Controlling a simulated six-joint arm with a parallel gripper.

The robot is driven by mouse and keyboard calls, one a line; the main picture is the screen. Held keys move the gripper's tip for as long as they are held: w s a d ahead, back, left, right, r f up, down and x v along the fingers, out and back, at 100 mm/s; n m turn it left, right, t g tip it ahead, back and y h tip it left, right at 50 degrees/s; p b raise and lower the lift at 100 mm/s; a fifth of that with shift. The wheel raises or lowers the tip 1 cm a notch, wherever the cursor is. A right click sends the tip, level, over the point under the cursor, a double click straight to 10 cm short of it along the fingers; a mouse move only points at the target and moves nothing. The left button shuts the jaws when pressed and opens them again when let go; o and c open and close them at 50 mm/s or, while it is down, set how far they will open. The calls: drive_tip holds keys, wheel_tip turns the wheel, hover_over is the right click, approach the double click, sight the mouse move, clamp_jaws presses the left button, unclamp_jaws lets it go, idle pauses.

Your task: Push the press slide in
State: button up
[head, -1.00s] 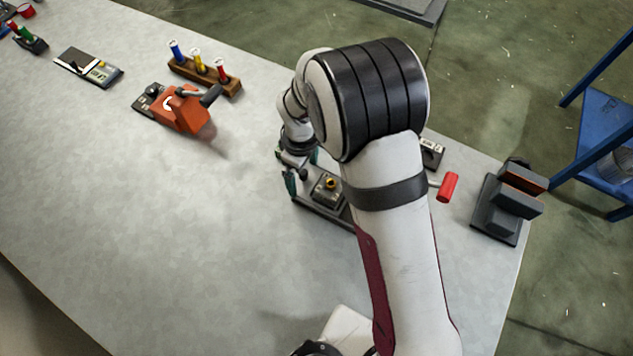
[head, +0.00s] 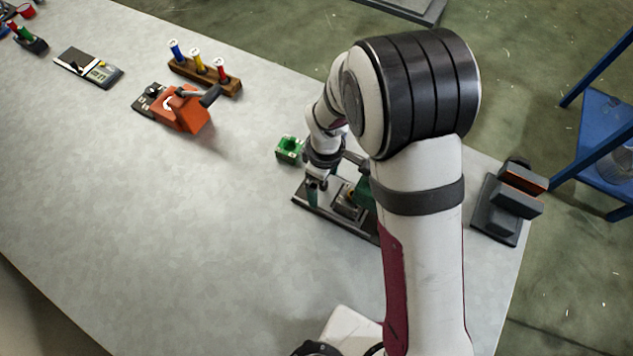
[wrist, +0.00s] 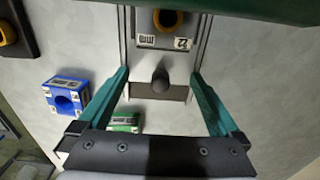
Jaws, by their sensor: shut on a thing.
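The press (head: 322,211) is a long dark base with rails, and its right part is hidden behind my arm. Its grey slide (head: 347,204) sits on the rails beside a green upright part (head: 363,192). In the wrist view the slide (wrist: 165,41) has a yellow-rimmed round hole, a number label and a dark knob (wrist: 160,80) at its near end. My gripper (head: 318,190) is low over the left part of the base, at the slide's knob end.
A green block (head: 289,149) stands just behind the base. A blue block (wrist: 68,95) shows in the wrist view. An orange device (head: 186,108), a vial rack (head: 204,78) and a scale (head: 88,68) stand back left. A dark machine (head: 507,205) stands right. The front left table is clear.

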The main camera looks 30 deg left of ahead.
sight(336, 195)
drive_tip(key=shift+d+f, duration=0.15)
drive_tip(key=shift+d, duration=0.7)
drive_tip(key=shift+d+f, duration=0.15)
drive_tip(key=shift+d, duration=0.65)
drive_tip(key=o, duration=0.7)
drive_tip(key=shift+c, duration=0.2)
drive_tip(key=shift+a+r, duration=0.15)
drive_tip(key=shift+r, duration=3.45)
